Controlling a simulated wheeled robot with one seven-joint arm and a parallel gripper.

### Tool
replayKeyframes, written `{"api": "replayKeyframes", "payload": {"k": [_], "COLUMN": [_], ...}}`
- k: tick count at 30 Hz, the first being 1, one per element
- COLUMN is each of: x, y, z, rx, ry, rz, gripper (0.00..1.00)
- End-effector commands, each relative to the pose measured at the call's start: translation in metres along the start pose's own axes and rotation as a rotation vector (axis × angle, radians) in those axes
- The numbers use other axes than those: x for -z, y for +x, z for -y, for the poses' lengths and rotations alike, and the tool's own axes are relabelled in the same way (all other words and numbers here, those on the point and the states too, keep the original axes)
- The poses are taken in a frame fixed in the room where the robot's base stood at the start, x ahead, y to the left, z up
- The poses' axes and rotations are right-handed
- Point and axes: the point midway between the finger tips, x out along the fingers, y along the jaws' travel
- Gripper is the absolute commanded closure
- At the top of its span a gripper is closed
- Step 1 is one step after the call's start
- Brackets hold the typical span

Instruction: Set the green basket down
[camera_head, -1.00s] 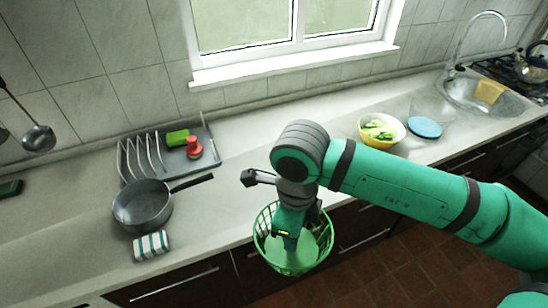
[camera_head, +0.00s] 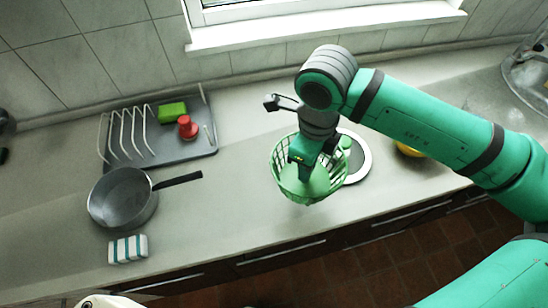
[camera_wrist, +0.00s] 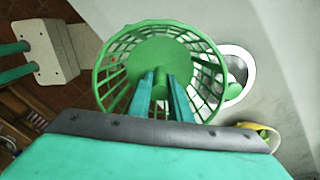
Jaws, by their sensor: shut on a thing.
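The green basket (camera_head: 281,180) is a round, open-topped basket with slatted walls, seen over the grey counter right of the pan. My gripper (camera_head: 307,174) reaches down inside it and is shut on it. In the wrist view, the basket (camera_wrist: 108,58) is seen from above, with my two fingers (camera_wrist: 161,82) pointing down over its solid green floor. The basket looks roughly upright. I cannot tell whether its base touches the counter (camera_head: 225,215).
A round, pale-rimmed dish (camera_head: 361,172) with something green stands close behind and right of the basket. A yellow bowl (camera_head: 407,150) is partly hidden by my arm. Counter between pan and basket is clear.

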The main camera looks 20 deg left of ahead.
Motion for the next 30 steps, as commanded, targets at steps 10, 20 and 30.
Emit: {"api": "replayKeyframes", "payload": {"k": [10, 20, 30], "x": [-0.072, -0.107, -0.118], "y": [0.032, 0.077, 0.101], "z": [0.022, 0.034, 0.037], "rx": [-0.002, 0.000, -0.002], "ry": [-0.002, -0.002, 0.000], "rz": [0.000, 0.000, 0.000], "gripper": [1.00, 1.00, 1.00]}}
